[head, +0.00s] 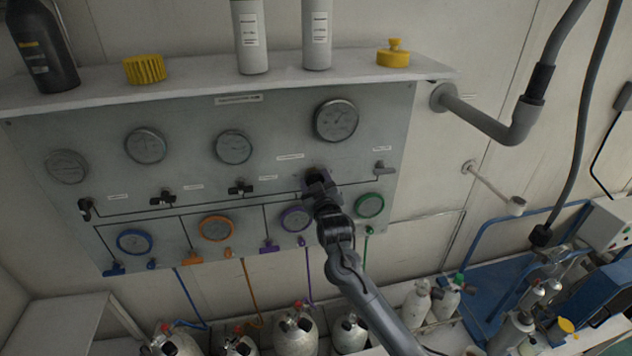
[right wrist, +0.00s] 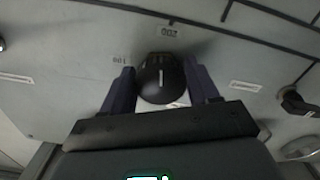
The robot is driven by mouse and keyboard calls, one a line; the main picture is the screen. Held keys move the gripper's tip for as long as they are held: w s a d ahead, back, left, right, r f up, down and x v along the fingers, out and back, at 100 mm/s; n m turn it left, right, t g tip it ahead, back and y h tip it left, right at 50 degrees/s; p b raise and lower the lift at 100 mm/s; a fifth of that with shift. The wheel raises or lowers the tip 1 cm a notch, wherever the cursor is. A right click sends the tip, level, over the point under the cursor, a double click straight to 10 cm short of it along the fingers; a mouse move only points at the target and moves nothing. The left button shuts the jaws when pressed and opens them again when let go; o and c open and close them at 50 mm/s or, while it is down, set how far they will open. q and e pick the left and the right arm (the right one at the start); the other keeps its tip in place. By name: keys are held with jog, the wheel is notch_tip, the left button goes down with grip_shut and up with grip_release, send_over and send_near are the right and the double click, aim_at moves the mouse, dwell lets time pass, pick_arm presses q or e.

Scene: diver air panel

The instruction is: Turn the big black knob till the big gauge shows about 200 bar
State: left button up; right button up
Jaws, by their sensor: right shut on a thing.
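The big black knob (right wrist: 161,80) is round with a white pointer line, on the grey panel (head: 270,119). In the right wrist view my right gripper (right wrist: 163,88) has one finger on each side of it and is shut on it. The pointer line lies toward the printed 200 mark (right wrist: 170,32); a 100 mark (right wrist: 119,60) is to its left. In the head view my right gripper (head: 317,187) hides most of the knob. The big gauge (head: 336,120) is above it, but its needle is too small to read. My left gripper is not in view.
A shelf (head: 200,88) above the panel holds bottles and yellow parts. Smaller gauges, such as the purple-rimmed one (head: 296,219) and green-rimmed one (head: 369,205), sit close to my right gripper. Several cylinders stand below. A grey pipe (head: 480,118) juts out at the right.

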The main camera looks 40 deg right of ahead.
jog(key=shift+m, duration=0.6)
jog(key=o, duration=1)
jog(key=shift+s+a, duration=0.1)
jog(key=b+v, duration=0.2)
jog(key=v, duration=0.8)
jog(key=shift+s, duration=0.25)
jog(key=shift+a, duration=0.15)
